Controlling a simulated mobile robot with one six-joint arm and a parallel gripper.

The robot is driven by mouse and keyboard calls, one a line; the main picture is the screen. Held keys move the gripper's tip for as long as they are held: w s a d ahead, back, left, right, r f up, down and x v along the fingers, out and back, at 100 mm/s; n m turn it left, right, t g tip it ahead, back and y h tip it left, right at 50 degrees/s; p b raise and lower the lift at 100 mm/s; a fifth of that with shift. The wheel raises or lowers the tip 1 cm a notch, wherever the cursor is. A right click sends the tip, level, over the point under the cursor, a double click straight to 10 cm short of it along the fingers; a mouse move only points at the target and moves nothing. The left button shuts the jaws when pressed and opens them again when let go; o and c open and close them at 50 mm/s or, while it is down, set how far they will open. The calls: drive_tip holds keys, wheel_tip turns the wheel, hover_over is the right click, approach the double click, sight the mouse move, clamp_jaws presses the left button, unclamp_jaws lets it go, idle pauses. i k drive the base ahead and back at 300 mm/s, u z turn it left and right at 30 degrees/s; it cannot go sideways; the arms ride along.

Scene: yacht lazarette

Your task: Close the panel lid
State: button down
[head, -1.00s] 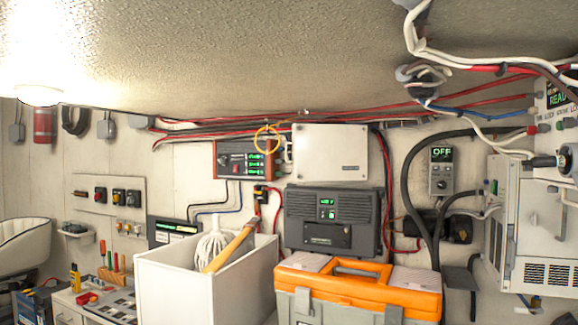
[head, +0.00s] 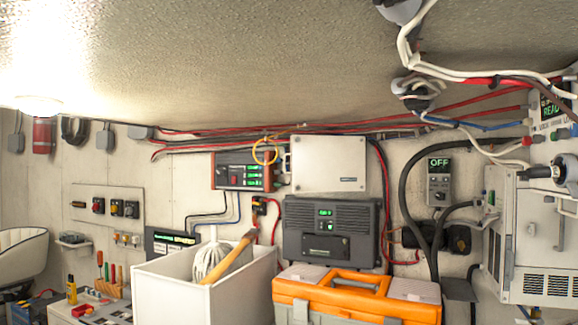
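A flat white panel (head: 328,163), which seems to be the lid, stands against the back wall at the middle of the head view. Its left edge is beside a red-and-black instrument panel (head: 243,170) with green displays, and small brackets show between them. The instrument face is uncovered, so the lid appears swung open to the right. A yellow ring (head: 265,151) hangs at the upper right corner of the instrument panel, in front of it. My gripper is not in view.
A dark grey unit (head: 331,228) is mounted below the white panel. A white bin (head: 178,297) holding a mop head and wooden handle, and an orange-topped toolbox (head: 357,287), stand in front. Red cables (head: 450,105) run above. The low ceiling hangs overhead.

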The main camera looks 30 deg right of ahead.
sight(319, 164)
drive_tip(key=u, duration=0.8)
drive_tip(key=i, duration=0.8)
drive_tip(key=u, duration=0.05)
